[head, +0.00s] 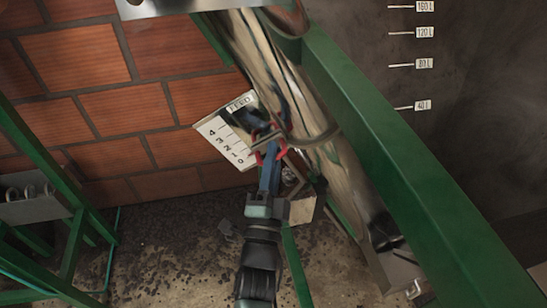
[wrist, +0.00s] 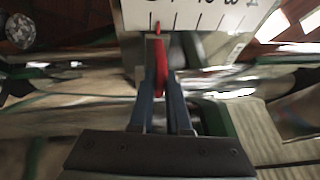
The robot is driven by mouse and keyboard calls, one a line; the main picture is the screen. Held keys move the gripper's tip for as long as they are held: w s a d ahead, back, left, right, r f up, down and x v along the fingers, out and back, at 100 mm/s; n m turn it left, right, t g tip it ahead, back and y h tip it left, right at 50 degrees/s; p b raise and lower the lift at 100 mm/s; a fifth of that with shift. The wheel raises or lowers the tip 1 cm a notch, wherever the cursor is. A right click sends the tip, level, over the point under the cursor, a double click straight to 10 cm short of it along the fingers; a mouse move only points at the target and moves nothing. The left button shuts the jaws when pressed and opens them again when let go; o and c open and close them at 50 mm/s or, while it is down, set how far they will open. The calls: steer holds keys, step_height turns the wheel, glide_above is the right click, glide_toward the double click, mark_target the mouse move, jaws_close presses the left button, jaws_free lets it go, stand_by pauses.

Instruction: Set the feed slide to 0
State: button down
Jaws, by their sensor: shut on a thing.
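The white FEED scale plate (head: 226,136), numbered 4 down to 0, is tilted on the machine in front of the brick wall. The plate (wrist: 203,17) also shows at the top of the wrist view, its digits partly cut off. My gripper (head: 269,152) is at the plate's lower right side, by the 0 end. In the wrist view my gripper's (wrist: 161,75) blue fingers are closed on the red pointer of the feed slide (wrist: 159,58). The pointer's tip is close to the leftmost tick there. The slide's body is mostly hidden behind the fingers.
A green frame (head: 40,165) stands at the left. A volume scale (head: 422,64) is on the grey wall at the upper right. The floor (head: 170,250) at lower left is mostly clear, with dark debris.

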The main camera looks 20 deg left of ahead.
steer(key=shift+w+d+f+b, duration=0.15)
steer(key=shift+d+f+b, duration=0.1)
steer(key=shift+f, duration=0.3)
steer(key=shift+w+d+f+b, duration=0.1)
steer(key=shift+d+f+b, duration=0.15)
steer(key=shift+f, duration=0.3)
steer(key=c, duration=0.9)
jaws_free()
steer(key=v, duration=1.3)
steer(key=shift+r, duration=0.1)
